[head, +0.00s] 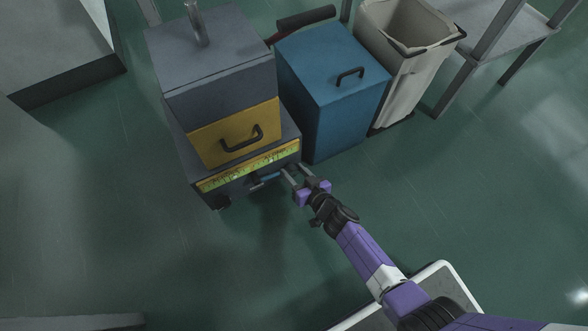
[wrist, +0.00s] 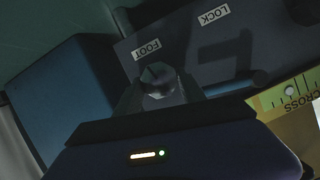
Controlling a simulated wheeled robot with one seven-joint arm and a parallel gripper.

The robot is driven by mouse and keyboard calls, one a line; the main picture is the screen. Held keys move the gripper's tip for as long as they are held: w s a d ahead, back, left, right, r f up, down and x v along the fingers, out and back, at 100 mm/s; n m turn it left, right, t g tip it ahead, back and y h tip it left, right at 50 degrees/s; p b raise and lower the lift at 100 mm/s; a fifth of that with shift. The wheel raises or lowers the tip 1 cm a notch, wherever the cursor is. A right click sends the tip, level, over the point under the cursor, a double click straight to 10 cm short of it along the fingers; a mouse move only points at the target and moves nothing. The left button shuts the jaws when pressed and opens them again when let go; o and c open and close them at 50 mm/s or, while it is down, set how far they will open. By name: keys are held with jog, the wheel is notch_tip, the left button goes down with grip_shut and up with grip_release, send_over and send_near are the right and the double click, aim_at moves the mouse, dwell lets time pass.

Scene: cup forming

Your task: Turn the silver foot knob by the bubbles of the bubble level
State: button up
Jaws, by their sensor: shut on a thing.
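The silver foot knob (wrist: 157,76) sits on the dark panel just below the FOOT label (wrist: 147,50) in the wrist view. A dark line marks its face. My gripper (wrist: 160,90) is shut on the knob, with one finger on each side; it also shows in the head view (head: 291,174) at the machine's lower right corner. The yellow-green bubble level (wrist: 285,95) shows partly at the right, with the word CROSS and a pale round spot. In the head view the level (head: 248,166) runs along the machine's front, its bubbles too small to read.
The machine has a yellow front with a black handle (head: 242,139). A blue cabinet (head: 330,85) and pale bin (head: 398,65) stand right of it. The floor in front is clear.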

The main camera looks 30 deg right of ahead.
jog(key=shift+d+r+m+y+p, duration=0.2)
jog(key=shift+m+y+p, duration=0.3)
jog(key=shift+m+p, duration=0.55)
jog(key=shift+d+f+m+t+y, duration=0.1)
jog(key=shift+f+m+t+y, duration=0.25)
jog(key=shift+m+y, duration=0.45)
jog(key=m+b, duration=0.1)
jog(key=m+y+b, duration=0.1)
jog(key=m, duration=0.1)
jog(key=shift+f+t, duration=0.3)
jog(key=shift+t, duration=0.05)
jog(key=shift+m+t+y+b, duration=0.6)
jog(key=shift+m+y+b, duration=0.2)
jog(key=shift+m+b, duration=0.8)
jog(key=shift+m, duration=0.25)
jog(key=o, duration=1.4)
jog(key=shift+r, duration=0.1)
jog(key=shift+p+v, duration=1.4)
jog(key=shift+v, duration=2.5)
